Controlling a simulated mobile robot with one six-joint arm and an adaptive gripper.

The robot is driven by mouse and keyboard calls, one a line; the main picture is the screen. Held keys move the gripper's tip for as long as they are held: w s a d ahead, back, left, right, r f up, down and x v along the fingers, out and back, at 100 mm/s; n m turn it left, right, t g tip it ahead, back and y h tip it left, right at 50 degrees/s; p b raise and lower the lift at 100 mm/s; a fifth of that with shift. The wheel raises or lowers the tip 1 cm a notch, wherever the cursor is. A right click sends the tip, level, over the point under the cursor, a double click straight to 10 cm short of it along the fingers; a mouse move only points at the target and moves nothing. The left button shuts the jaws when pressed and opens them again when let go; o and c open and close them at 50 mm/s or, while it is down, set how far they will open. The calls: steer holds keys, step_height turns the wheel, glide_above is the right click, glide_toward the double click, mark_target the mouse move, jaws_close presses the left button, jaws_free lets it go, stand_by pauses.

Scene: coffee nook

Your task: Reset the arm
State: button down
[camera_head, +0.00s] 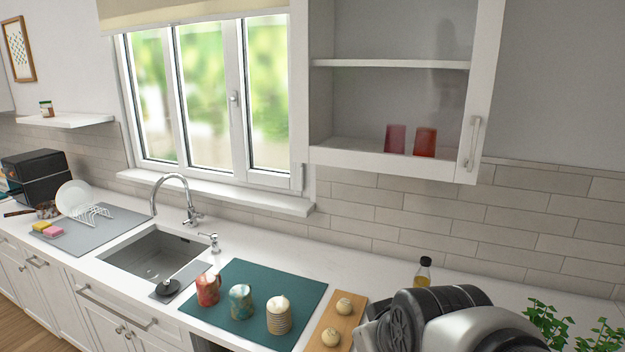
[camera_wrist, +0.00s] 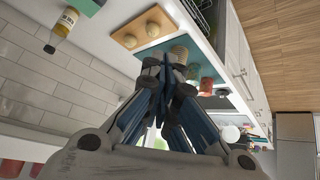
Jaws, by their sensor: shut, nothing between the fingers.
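My arm shows at the lower right in the head view, in front of the counter; its fingers cannot be made out there. In the wrist view my gripper (camera_wrist: 166,75) has its fingertips together with nothing between them. The gripper is apart from the counter and the things on it. Beyond the fingertips in the wrist view are a striped cup (camera_wrist: 179,54) and a green mat (camera_wrist: 150,57), which my fingers partly cover.
On the counter (camera_head: 360,268) a green mat (camera_head: 300,292) bears a red mug (camera_head: 208,289), a marbled mug (camera_head: 241,301) and a striped cup (camera_head: 279,315). A wooden board (camera_head: 322,321), an oil bottle (camera_head: 423,272) and a plant (camera_head: 545,318) stand near my arm. A wall cabinet (camera_head: 390,160) hangs above.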

steer(key=s+d+m+g+h, duration=0.1)
steer(key=s+d+m+g, duration=0.3)
steer(key=s, duration=1)
step_height(320, 180, down, 12)
steer(key=s+d+t+b, duration=0.1)
steer(key=s+b, duration=0.1)
steer(key=b, duration=0.8)
steer(key=shift+s+d+n, duration=0.15)
steer(key=shift+s+n, duration=0.05)
steer(key=shift+n, duration=0.1)
